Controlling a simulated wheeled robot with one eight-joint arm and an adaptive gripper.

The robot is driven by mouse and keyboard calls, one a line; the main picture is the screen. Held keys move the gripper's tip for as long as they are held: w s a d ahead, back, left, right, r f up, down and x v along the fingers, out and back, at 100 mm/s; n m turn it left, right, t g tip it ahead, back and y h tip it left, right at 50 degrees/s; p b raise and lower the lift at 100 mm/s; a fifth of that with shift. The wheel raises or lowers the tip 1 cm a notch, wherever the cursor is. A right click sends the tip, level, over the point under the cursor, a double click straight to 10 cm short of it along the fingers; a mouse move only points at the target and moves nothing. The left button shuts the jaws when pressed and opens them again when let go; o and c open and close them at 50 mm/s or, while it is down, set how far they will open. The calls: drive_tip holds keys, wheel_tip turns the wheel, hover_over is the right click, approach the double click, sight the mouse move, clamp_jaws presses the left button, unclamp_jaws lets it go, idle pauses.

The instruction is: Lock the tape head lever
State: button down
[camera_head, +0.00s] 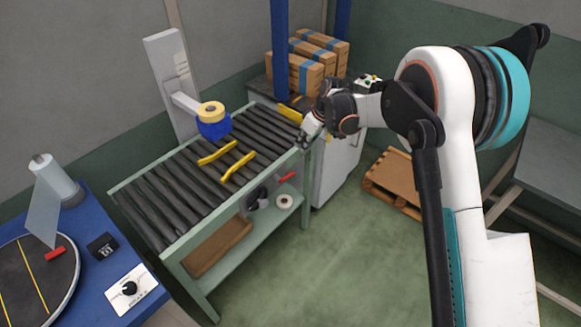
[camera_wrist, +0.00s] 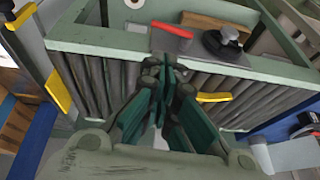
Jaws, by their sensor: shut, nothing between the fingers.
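The tape head (camera_head: 213,120), a blue block with a yellow roll on top, sits on a grey post over the roller conveyor. A red lever (camera_head: 286,177) sticks out at the near side rail of the conveyor, beside a black round fitting (camera_head: 257,197). In the wrist view the red lever (camera_wrist: 172,30) lies just beyond the fingertips, and the black fitting (camera_wrist: 222,42) is right of it. My gripper (camera_head: 308,136) is at the conveyor's right end, above and apart from the lever. In the wrist view its dark green fingers (camera_wrist: 165,80) are shut and empty.
Two yellow guide bars (camera_head: 237,167) lie across the rollers (camera_head: 150,195). A white tape roll (camera_head: 284,201) is on the lower shelf. Cardboard boxes (camera_head: 300,75) stand behind the right end, a pallet (camera_head: 393,182) to the right. The floor in front is clear.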

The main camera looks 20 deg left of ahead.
drive_tip(key=shift+f, duration=0.1)
drive_tip(key=b, duration=0.5)
approach(290, 174)
drive_tip(key=a+f, duration=0.1)
drive_tip(key=f, duration=0.1)
drive_tip(key=w+a+f, duration=0.1)
drive_tip(key=a+f, duration=0.1)
drive_tip(key=shift+a+f, duration=0.35)
drive_tip(key=shift+f, duration=0.45)
drive_tip(key=shift+f, duration=0.1)
drive_tip(key=shift+f+g, duration=0.1)
drive_tip(key=shift+g, duration=0.3)
